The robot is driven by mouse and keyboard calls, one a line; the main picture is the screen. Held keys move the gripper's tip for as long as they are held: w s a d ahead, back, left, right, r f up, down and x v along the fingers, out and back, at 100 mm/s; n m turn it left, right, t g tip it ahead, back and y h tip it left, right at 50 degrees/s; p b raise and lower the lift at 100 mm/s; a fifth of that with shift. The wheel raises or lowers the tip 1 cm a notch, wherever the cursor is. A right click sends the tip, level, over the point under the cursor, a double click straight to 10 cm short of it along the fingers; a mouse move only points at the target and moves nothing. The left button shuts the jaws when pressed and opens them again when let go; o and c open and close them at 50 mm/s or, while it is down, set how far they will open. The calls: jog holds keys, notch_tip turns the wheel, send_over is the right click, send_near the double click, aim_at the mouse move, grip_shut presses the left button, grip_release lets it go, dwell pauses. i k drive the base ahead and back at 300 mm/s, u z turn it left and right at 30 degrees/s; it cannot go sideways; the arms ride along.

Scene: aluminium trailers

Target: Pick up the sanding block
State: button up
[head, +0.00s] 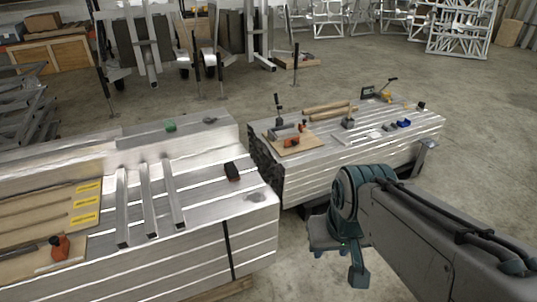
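I cannot tell for certain which item is the sanding block. A small dark block (232,171) lies on the right part of the near aluminium stack (262,202) and could be it. A small green block (170,125) lies on the raised rear part of that stack, and a blue item (403,123) lies on the farther stack (325,172). My gripper (342,258) hangs at the end of my arm, over the floor right of the near stack and in front of the farther one. It is apart from all these items. Its finger opening is unclear.
Several metal bars (148,203) lie across the near stack. An orange-red tool (60,247) sits at its left. The farther stack bears a wooden board (288,147), wooden rods (327,110) and clamps. Trailer frames stand behind. Concrete floor (480,110) is open at right.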

aim_at(230, 170)
jog(key=z, duration=0.95)
jog(key=i, duration=3.1)
jog(key=u, duration=3.45)
jog(key=i, duration=0.5)
